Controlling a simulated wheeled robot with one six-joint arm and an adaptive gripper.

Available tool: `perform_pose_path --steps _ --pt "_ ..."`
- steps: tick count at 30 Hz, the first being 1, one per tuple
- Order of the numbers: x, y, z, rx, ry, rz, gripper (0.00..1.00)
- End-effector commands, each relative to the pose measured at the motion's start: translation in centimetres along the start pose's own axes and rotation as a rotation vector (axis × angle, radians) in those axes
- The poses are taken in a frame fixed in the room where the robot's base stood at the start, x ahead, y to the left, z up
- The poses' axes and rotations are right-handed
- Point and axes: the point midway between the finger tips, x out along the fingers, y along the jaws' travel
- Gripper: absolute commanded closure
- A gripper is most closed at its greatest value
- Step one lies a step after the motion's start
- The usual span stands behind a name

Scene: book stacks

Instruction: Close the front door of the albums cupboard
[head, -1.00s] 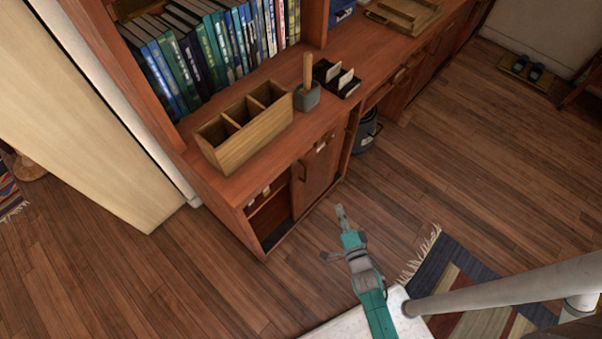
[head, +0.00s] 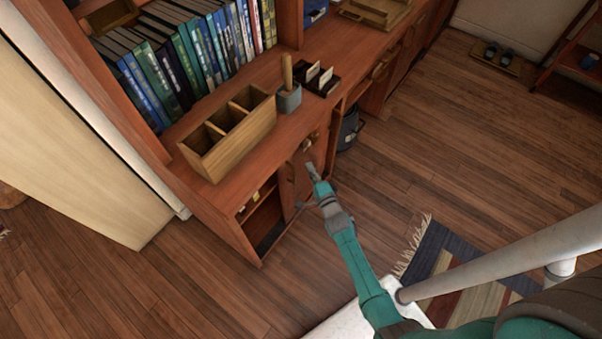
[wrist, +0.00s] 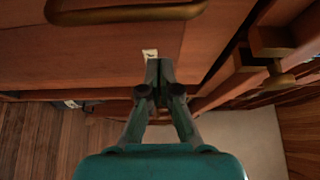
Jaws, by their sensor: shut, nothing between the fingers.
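The albums cupboard (head: 225,218) is the low reddish-wood unit under the bookshelf. The left part of its front stands open, showing a dark interior (head: 267,228). A wooden door panel (head: 301,178) covers the right part of the front. My gripper (head: 312,172) is shut and empty, its tip in front of this panel; I cannot tell whether it touches. In the wrist view the closed fingertips (wrist: 159,66) point at reddish wood beside a small white label (wrist: 149,55), below a brass handle (wrist: 125,12).
A wooden organizer box (head: 228,138) and a grey pot (head: 288,97) stand on the counter. A dark bucket (head: 349,130) is right of the cupboard. A striped rug (head: 450,270) lies at lower right. The floor left of my arm is clear.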

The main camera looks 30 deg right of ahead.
Motion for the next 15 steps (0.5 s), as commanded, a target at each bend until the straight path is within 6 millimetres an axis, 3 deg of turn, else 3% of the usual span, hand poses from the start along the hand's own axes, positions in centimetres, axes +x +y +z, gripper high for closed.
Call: perform_pose_path --steps 2,7,15 --pt "1.5 -0.1 0.1 -0.001 -0.001 -0.002 1.0" --pt "0.2 0.0 2.2 0.001 -0.004 0.001 1.0" --pt "-0.2 0.0 3.6 -0.001 -0.001 -0.001 1.0"
